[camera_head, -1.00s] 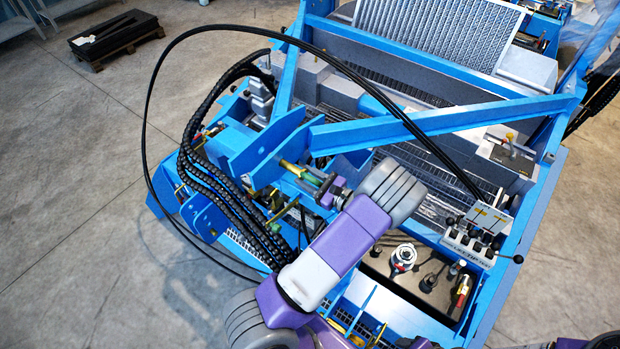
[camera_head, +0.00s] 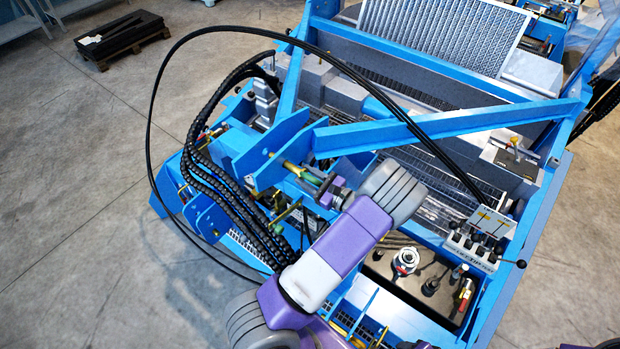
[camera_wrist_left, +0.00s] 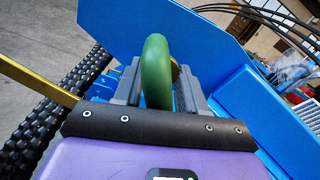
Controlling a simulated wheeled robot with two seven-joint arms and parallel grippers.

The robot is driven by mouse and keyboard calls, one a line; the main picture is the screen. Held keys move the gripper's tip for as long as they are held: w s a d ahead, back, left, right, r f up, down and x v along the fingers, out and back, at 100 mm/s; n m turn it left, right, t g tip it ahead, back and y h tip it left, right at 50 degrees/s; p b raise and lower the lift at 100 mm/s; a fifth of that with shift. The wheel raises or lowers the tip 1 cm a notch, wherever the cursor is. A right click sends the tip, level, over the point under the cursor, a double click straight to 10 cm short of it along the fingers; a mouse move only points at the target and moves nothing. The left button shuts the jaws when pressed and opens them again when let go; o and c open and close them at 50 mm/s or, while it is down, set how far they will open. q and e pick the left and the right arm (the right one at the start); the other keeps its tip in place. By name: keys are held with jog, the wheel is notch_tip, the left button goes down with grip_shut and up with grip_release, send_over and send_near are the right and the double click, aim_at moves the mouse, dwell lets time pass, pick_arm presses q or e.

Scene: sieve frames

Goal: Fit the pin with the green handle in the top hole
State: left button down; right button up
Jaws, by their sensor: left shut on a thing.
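The pin with the green handle shows in the wrist view as a thick curved green handle (camera_wrist_left: 157,70) between the grey fingers of my left gripper (camera_wrist_left: 158,97). In the head view my left gripper (camera_head: 329,187) is shut on this handle (camera_head: 311,178). The pin's brass-coloured shaft (camera_head: 290,167) points left toward the blue bracket plate (camera_head: 250,150). The plate also fills the wrist view behind the handle (camera_wrist_left: 215,45). The top hole is not clear in either view. I cannot tell whether the pin's tip is in it. My right gripper is not in view.
Black cable chains (camera_head: 215,185) hang left of the bracket and show in the wrist view (camera_wrist_left: 50,110). A yellow rod (camera_wrist_left: 38,82) sticks out there at left. Another brass-coloured rod (camera_head: 287,213) sits below the gripper. A blue beam (camera_head: 430,127) crosses behind.

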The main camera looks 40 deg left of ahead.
aim_at(293, 168)
pick_arm(q)
jog(key=shift+a+r, duration=0.1)
jog(key=shift+a, duration=0.5)
jog(key=shift+s+a, duration=0.1)
jog(key=shift+a, duration=0.2)
jog(key=shift+a, duration=0.25)
jog(key=shift+a, duration=0.35)
jog(key=shift+s+a, duration=0.1)
jog(key=shift+a, duration=0.25)
jog(key=shift+a, duration=0.35)
jog(key=shift+s+a, duration=0.15)
jog(key=shift+a, duration=0.45)
dwell(0.4)
